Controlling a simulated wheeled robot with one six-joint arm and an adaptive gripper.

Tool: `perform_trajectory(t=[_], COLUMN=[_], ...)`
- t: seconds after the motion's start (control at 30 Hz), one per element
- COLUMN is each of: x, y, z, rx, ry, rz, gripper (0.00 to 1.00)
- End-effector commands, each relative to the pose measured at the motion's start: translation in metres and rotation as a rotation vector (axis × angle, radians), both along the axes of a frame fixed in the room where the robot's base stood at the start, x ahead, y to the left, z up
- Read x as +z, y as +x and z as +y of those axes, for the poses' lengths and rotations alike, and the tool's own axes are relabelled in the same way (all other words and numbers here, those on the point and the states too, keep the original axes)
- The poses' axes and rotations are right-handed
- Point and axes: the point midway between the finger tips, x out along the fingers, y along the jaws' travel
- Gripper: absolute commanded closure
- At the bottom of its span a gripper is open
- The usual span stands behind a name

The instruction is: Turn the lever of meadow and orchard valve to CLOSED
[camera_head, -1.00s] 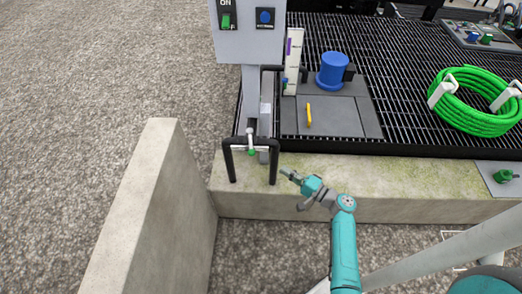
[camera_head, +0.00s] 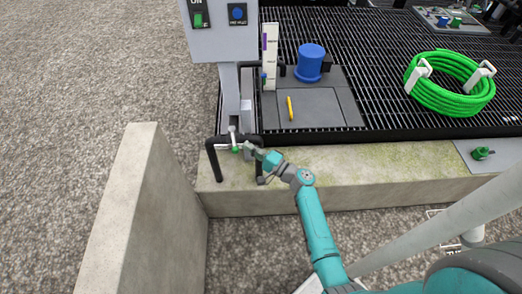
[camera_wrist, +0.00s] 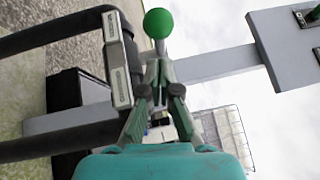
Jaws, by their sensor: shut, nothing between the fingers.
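A small lever with a green ball knob (camera_head: 236,149) sits at the black pipe frame (camera_head: 216,142) below the grey control box. In the wrist view the green knob (camera_wrist: 158,23) stands just beyond my fingertips, on a pale stem. My gripper (camera_head: 252,150) is just right of the knob in the head view, and its fingers (camera_wrist: 158,72) are shut and empty. The stem meets the fingertips in the picture; I cannot tell whether they touch. A grey plate (camera_wrist: 117,62) on the black pipe is beside the fingers; its lettering is unreadable.
The grey control box (camera_head: 219,42) on its post rises behind the lever. A concrete wall (camera_head: 140,190) stands at left and a concrete ledge (camera_head: 400,172) runs right. A blue cap (camera_head: 311,62), a yellow handle (camera_head: 290,108) and a green hose coil (camera_head: 450,103) are on the deck.

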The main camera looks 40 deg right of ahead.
Motion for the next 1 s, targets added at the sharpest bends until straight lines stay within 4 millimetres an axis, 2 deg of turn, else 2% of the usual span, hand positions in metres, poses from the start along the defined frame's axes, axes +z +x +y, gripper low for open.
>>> perform_trajectory(t=[0.13,0.6,0.87,1.0], x=[0.003,0.004,0.006,0.006], y=[0.006,0.009,0.015,0.016], z=[0.012,0.016,0.035,0.035], rx=[0.001,0.0,0.003,-0.001], ry=[-0.001,-0.002,-0.002,-0.002], rz=[-0.001,-0.002,-0.001,-0.001], gripper=[1.0,1.0,1.0,1.0])
